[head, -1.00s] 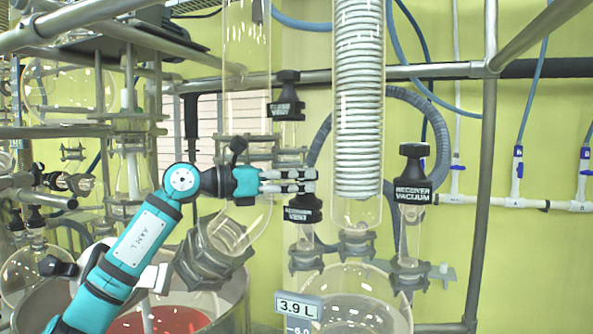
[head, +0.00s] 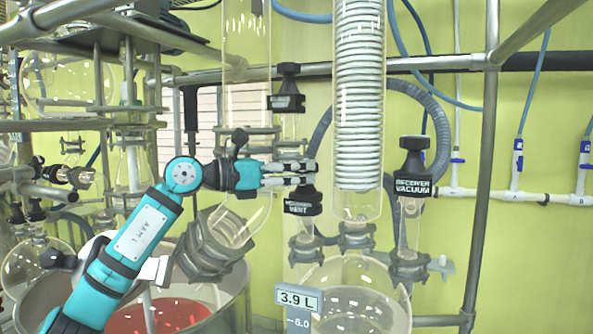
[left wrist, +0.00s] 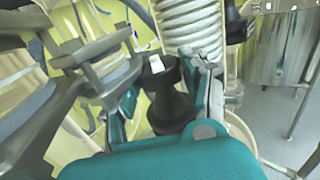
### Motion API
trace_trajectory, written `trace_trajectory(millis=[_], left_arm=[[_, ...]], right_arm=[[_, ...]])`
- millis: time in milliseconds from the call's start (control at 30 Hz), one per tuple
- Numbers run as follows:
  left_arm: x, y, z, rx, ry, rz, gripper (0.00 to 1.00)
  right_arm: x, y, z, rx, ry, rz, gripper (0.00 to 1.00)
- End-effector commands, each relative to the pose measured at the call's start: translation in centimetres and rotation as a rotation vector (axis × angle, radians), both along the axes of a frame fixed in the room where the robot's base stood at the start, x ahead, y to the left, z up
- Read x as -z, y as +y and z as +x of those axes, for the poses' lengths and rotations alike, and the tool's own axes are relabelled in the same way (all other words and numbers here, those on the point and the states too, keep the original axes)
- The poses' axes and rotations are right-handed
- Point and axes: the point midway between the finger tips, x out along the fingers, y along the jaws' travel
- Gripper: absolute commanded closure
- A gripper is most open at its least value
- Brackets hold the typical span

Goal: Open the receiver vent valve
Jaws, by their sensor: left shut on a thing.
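The receiver vent valve (head: 303,204) is a black knob with a lettered label, above a glass neck of the receiver (head: 360,295). My left gripper (head: 312,173) reaches it from the left, level, and is shut on the valve's top, which its fingers partly hide in the head view. In the left wrist view, the black knob (left wrist: 170,105) stands between the two fingers, with a small white mark on its top. How far the valve is turned cannot be told. My right gripper is not in view.
The receiver vacuum valve (head: 413,185) stands to the right, and another black vent valve (head: 287,100) is above. The glass condenser coil (head: 358,95) rises just right of my fingers. A metal clamp joint (head: 212,248) sits below my gripper.

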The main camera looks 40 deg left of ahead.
Motion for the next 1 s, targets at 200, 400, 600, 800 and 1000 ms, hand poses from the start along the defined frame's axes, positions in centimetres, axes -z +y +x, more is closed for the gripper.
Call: trace_trajectory(millis=[200, 400, 600, 800, 1000], left_arm=[[-0.1, -0.3, -0.2, -0.105, -0.002, 0.007, 0.86], [0.0, -0.7, -0.4, -0.267, -0.007, 0.007, 0.86], [0.1, -1.3, -0.4, -0.451, -0.007, 0.001, 0.86], [0.2, -1.8, -0.4, -0.641, -0.005, -0.003, 0.86], [0.3, -2.0, -0.3, -0.831, -0.007, -0.003, 0.86]], right_arm=[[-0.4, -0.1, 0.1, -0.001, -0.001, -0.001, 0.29], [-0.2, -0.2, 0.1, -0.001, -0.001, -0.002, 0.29], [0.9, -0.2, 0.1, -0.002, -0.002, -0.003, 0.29], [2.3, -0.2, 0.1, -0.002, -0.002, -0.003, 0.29], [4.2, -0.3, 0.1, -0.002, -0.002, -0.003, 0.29]])
